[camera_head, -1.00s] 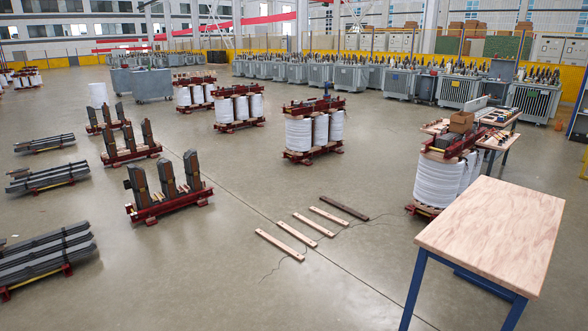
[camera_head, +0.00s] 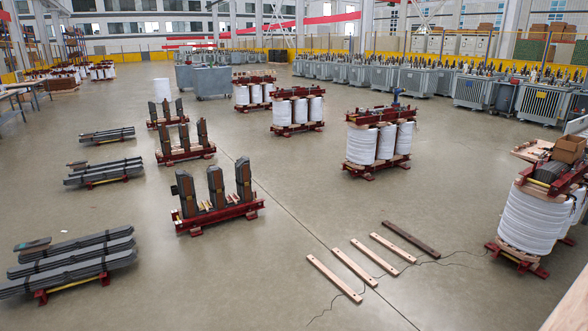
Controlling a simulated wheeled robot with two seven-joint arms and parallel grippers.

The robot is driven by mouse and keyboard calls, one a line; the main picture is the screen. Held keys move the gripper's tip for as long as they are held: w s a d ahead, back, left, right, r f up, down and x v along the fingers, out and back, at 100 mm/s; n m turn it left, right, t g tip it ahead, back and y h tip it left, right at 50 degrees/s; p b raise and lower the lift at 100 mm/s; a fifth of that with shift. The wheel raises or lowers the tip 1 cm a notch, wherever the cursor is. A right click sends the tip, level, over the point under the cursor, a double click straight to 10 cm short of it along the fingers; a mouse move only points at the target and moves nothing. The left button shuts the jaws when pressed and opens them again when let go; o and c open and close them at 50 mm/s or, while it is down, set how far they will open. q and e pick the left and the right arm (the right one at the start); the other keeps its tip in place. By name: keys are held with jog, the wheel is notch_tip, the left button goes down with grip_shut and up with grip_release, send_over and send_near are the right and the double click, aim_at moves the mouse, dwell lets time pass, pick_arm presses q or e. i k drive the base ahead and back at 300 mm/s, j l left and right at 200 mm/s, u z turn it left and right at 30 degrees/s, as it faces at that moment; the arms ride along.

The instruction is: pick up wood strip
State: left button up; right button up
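Several wood strips lie apart on the concrete floor in the lower middle of the head view, roughly parallel. The nearest light strip (camera_head: 334,278) is at the left of the row. Two more light strips (camera_head: 355,266) (camera_head: 376,254) lie beyond it to the right. A short light strip (camera_head: 393,247) and a dark brown strip (camera_head: 411,239) are at the far end of the row. A thin dark cord runs on the floor by them. Neither of my grippers shows in this view.
A red-based stand with dark uprights (camera_head: 217,207) is left of the strips. White coil assemblies stand behind (camera_head: 378,142) and right (camera_head: 535,215). Stacked grey steel bars (camera_head: 70,262) lie at left. A wooden tabletop corner (camera_head: 570,312) is at lower right. Floor around the strips is clear.

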aim_at(332, 277)
jog(key=i+j+z, duration=0.2)
jog(key=i, duration=0.2)
jog(key=i+z, duration=0.15)
jog(key=i, duration=0.25)
jog(key=i+j+z, duration=0.2)
jog(key=i+j, duration=0.1)
jog(key=i, duration=0.1)
